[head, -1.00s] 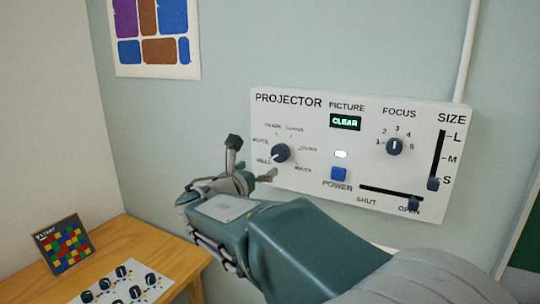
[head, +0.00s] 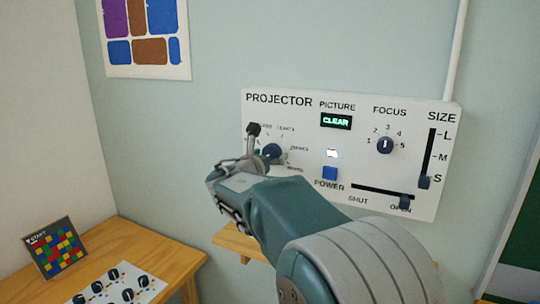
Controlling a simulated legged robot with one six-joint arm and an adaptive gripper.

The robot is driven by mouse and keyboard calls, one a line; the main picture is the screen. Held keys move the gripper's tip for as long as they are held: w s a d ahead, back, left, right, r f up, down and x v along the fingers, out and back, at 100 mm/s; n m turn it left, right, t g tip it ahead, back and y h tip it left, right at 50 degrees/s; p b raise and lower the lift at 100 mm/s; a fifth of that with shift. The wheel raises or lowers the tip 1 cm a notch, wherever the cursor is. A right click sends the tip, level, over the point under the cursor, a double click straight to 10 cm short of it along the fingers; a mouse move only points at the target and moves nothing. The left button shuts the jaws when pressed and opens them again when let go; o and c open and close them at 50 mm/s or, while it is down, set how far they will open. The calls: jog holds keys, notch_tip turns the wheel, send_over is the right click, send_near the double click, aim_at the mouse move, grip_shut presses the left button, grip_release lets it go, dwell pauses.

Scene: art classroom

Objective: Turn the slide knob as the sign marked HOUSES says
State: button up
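The white PROJECTOR panel (head: 300,107) is on the wall. Its slide knob (head: 272,151), dark blue and round, sits at the left in a ring of small, hard-to-read labels. My gripper (head: 259,147) is in front of the knob, hiding its left side, its pointer and several labels. One dark-tipped finger stands up above and left of the knob, apart from the other side, so the gripper looks open. The other finger is mostly hidden; I cannot tell whether either touches the knob. No sign reading HOUSES is legible.
The panel also has a PICTURE display (head: 336,121) reading CLEAR, a blue POWER button (head: 330,173), a FOCUS knob (head: 385,145), a SIZE slider (head: 425,182) and a SHUT/OPEN slider (head: 404,202). A mosaic card (head: 54,248) and a sheet with knobs (head: 112,284) are on the wooden table (head: 165,253).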

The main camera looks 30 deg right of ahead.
jog(key=c, duration=0.7)
